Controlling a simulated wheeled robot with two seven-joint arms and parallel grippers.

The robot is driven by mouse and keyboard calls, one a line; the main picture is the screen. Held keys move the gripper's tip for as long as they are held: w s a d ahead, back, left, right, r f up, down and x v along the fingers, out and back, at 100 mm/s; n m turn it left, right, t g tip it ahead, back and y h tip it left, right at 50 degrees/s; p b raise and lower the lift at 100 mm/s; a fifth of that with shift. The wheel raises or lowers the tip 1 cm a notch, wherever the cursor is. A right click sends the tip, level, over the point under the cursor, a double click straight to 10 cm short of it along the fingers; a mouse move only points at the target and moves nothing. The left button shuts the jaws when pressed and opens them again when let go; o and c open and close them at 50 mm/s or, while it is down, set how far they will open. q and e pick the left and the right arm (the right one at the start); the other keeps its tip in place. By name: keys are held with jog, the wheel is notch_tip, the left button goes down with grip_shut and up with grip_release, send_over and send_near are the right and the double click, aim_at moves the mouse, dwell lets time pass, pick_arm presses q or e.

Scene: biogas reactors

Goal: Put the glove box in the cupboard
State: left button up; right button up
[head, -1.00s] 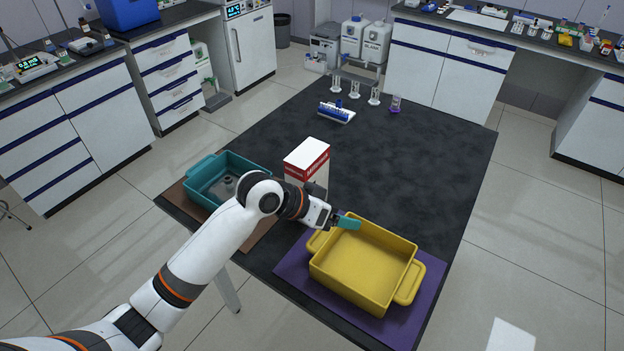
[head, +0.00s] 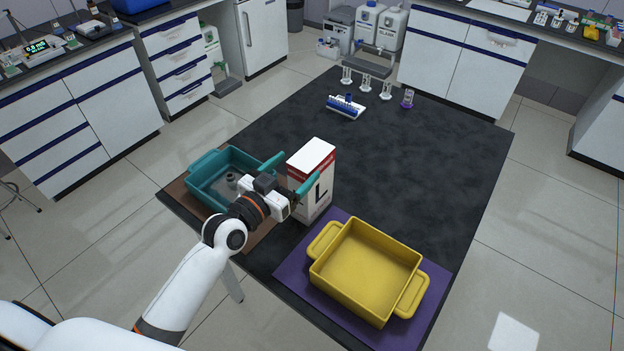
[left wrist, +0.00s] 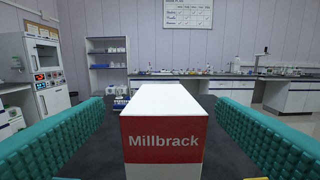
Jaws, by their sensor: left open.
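The glove box (head: 320,190), a white carton with a red band and a large "L", stands upright on the black table. In the left wrist view the box (left wrist: 164,135) shows its white top and red "Millbrack" label, centred between the teal fingers. My left gripper (head: 291,173) is open at the near left side of the box, with visible gaps between each finger and the box in the left wrist view. My right gripper is not in view. Several white cabinets (head: 466,62) stand along the walls with closed fronts; I cannot tell which is the cupboard.
A teal tray (head: 205,160) on a brown mat lies left of the box, close to my left gripper. A yellow tray (head: 365,262) on a purple mat (head: 428,318) lies to the right. A blue rack (head: 346,108) and small glassware stand at the far end. The table's middle is clear.

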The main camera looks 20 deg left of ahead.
aim_at(310, 155)
pick_arm(q)
jog(key=shift+w+d, duration=0.25)
jog(key=shift+w, duration=0.45)
jog(key=p+x, duration=0.2)
jog(key=x, duration=0.2)
jog(key=shift+w+d, duration=0.15)
jog(key=shift+w+d+f, duration=0.15)
jog(key=shift+w, duration=0.2)
jog(key=shift+s, duration=0.1)
jog(key=shift+c, duration=0.3)
jog(key=c, duration=0.3)
grip_shut()
